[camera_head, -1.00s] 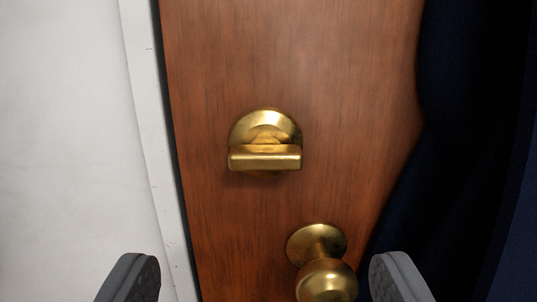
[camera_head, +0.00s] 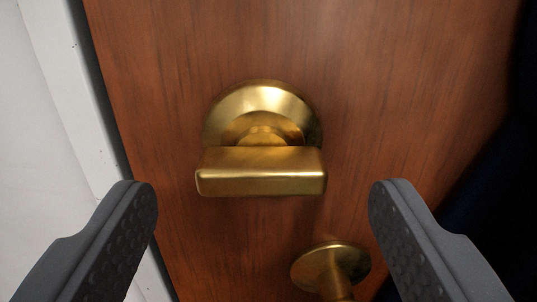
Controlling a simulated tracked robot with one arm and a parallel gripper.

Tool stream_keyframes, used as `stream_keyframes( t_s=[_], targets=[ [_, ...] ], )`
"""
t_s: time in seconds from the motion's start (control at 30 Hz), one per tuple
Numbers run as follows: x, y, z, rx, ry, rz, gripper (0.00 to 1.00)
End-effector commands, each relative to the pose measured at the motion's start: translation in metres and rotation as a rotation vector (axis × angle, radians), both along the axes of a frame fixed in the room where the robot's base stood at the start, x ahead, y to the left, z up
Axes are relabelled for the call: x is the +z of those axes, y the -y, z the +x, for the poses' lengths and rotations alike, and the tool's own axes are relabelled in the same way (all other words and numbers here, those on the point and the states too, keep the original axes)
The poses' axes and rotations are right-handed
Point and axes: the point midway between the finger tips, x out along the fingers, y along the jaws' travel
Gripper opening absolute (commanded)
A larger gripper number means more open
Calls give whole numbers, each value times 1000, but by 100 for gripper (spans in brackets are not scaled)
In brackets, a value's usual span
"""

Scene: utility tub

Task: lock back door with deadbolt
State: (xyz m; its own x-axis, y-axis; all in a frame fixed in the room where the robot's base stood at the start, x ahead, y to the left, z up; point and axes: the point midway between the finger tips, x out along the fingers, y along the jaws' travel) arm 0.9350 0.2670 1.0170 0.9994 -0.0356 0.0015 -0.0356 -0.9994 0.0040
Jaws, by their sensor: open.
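The brass deadbolt (camera_head: 261,172) is on the brown wooden back door (camera_head: 410,70), near the middle of the view. Its thumb-turn lies horizontal in front of a round brass plate. My gripper (camera_head: 262,200) is open and empty. One dark grey finger is at the lower left and the other at the lower right, with the thumb-turn between and slightly above the fingertips in the picture. I see no contact with the thumb-turn; the depth between them is hard to tell.
A brass door knob (camera_head: 330,268) sits below and right of the deadbolt, near the right finger and cut off by the bottom edge. A white door frame (camera_head: 75,100) runs along the left. Dark blue cloth-like material (camera_head: 500,200) hangs at the right.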

Motion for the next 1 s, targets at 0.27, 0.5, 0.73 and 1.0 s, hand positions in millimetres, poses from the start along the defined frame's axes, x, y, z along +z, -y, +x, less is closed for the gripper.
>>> stream_keyframes(
  t_s=[0.27,0.5,0.73,1.0],
  targets=[
    [-1,-3,15,3,-1,-6,69],
    [2,0,21,3,0,4,69],
    [1,1,22,2,-1,6,69],
    [1,1,22,2,-1,5,24]
  ],
)
